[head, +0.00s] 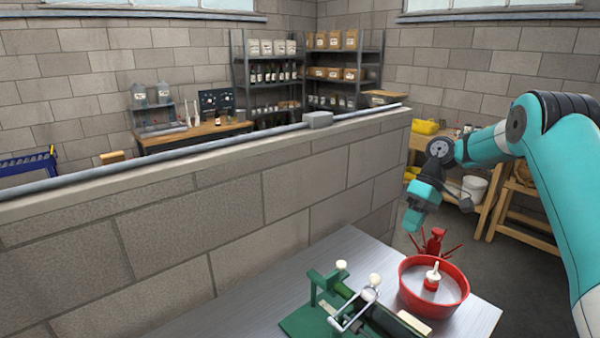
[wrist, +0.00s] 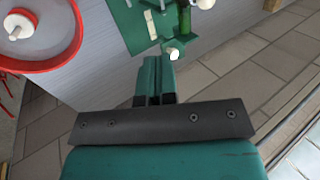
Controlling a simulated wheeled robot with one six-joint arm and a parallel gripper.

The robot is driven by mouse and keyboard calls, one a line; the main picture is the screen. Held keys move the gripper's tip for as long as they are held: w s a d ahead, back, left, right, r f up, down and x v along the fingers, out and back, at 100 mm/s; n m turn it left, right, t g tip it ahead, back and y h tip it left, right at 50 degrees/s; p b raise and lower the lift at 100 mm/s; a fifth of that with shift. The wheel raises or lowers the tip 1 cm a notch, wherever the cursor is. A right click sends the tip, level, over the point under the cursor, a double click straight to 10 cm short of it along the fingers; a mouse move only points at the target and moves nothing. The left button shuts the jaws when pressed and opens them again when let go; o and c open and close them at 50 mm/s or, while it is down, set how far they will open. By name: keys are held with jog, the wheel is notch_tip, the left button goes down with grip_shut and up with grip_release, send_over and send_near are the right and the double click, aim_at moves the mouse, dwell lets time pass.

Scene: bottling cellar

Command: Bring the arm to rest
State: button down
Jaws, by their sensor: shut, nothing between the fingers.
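My arm, teal with dark joints, comes in from the right in the head view. My gripper (head: 413,222) hangs from it above the metal table (head: 232,318), pointing down, apart from everything. In the wrist view my gripper (wrist: 157,72) shows its two teal fingers together, with nothing between them. Below it in that view are the edge of the green bench device and the floor.
A red bowl (head: 411,300) with a white-topped red part inside stands on the table. A red lever tool (head: 436,242) is behind it, and a green device (head: 318,316) is to its left. A block wall (head: 215,220) runs along the table's far side.

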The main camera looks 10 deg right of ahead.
jog(key=s+a+r+t+b, duration=0.1)
jog(key=s+a+r+b, duration=0.15)
jog(key=s+a, duration=0.4)
jog(key=s+a+r+b, duration=0.2)
jog(key=s+a+r, duration=0.15)
jog(key=a, duration=0.65)
jog(key=s+a+f+t+b, duration=0.1)
jog(key=s+a+b, duration=0.1)
jog(key=s, duration=0.8)
jog(key=s+a+f+n+t+h+b, duration=0.1)
jog(key=s+a+f+b, duration=0.1)
jog(key=s, duration=0.9)
jog(key=a+b, duration=0.1)
jog(key=a, duration=0.1)
jog(key=shift+s+a, duration=0.25)
jog(key=shift+a, duration=0.1)
